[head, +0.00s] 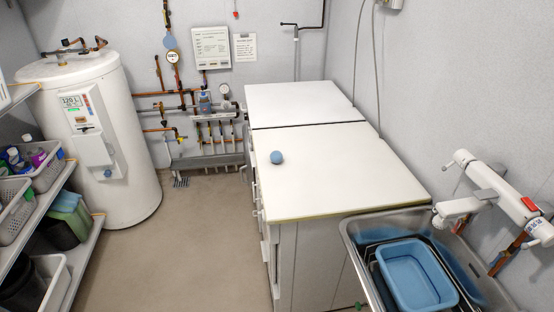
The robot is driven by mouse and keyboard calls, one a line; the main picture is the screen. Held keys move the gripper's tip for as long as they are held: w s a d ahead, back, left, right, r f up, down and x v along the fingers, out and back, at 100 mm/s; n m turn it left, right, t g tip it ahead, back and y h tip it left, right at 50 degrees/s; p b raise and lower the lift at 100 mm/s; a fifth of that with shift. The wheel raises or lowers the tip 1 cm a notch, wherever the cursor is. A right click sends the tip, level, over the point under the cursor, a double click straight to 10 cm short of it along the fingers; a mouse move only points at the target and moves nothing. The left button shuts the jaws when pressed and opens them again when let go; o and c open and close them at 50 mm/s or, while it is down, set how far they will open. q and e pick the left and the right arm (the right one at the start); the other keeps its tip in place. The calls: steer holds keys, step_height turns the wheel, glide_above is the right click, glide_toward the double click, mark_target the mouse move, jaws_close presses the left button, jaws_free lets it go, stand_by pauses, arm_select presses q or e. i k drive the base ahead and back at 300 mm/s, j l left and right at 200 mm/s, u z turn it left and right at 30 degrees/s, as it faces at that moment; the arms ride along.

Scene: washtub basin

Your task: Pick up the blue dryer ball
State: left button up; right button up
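The blue dryer ball (277,157) is a small round ball. It rests on the white countertop (330,185), close to the counter's left edge. Nothing touches it apart from the countertop. Neither of my grippers shows in the head view.
A metal sink (352,230) with a blue washtub (412,270) stands at the front right, below a white tap (458,210). A white water heater (130,130) and a shelf with baskets (45,170) are at the left. The floor (190,235) left of the counter is clear.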

mark_target(275, 157)
steer(key=i+j, duration=1.05)
steer(key=j, duration=0.15)
steer(key=i+j, duration=1.05)
steer(key=j, duration=0.15)
steer(key=i+j+z, duration=0.2)
steer(key=z, duration=0.3)
steer(key=i+j+z, duration=0.15)
steer(key=j+z, duration=0.3)
